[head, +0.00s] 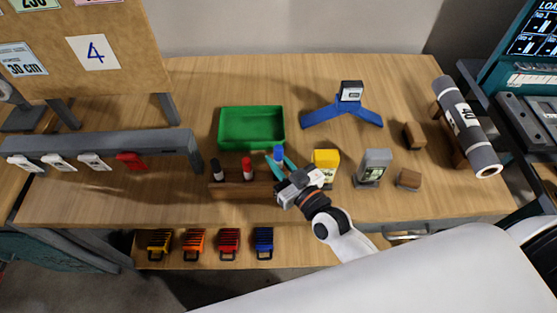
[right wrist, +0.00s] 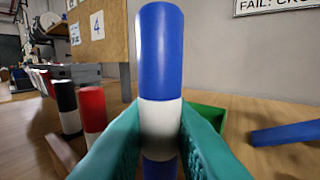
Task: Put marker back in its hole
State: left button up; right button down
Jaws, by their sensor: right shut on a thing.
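My right gripper (head: 278,161) has teal fingers shut on a blue marker (head: 279,151). In the right wrist view the blue marker (right wrist: 162,50) stands upright between the fingers (right wrist: 160,145), held around its white band, with some blue below. A wooden marker holder (head: 233,189) lies below the green tray, with a black marker (head: 215,169) and a red marker (head: 247,169) upright in it. The gripper is over the holder's right end and hides it, so I cannot tell whether the blue marker's lower end is in a hole. My left gripper is out of view.
A green tray (head: 252,108) is just behind the holder. A yellow box (head: 325,160) and a grey box (head: 374,164) stand right of my gripper. A blue stand (head: 340,111) is farther back. Several coloured clips (head: 195,241) sit on a lower shelf in front.

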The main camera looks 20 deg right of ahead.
jog(key=shift+f+b, duration=1.45)
jog(key=shift+f, duration=0.7)
jog(key=c, duration=1.2)
grip_release()
jog(key=shift+c, duration=0.2)
jog(key=shift+s, duration=0.1)
jog(key=b+v, duration=0.1)
jog(key=v, duration=0.9)
jog(key=shift+s, duration=0.2)
jog(key=shift+s+d+r+b, duration=0.1)
jog(key=shift+s+d+b, duration=0.2)
jog(key=shift+s, duration=0.4)
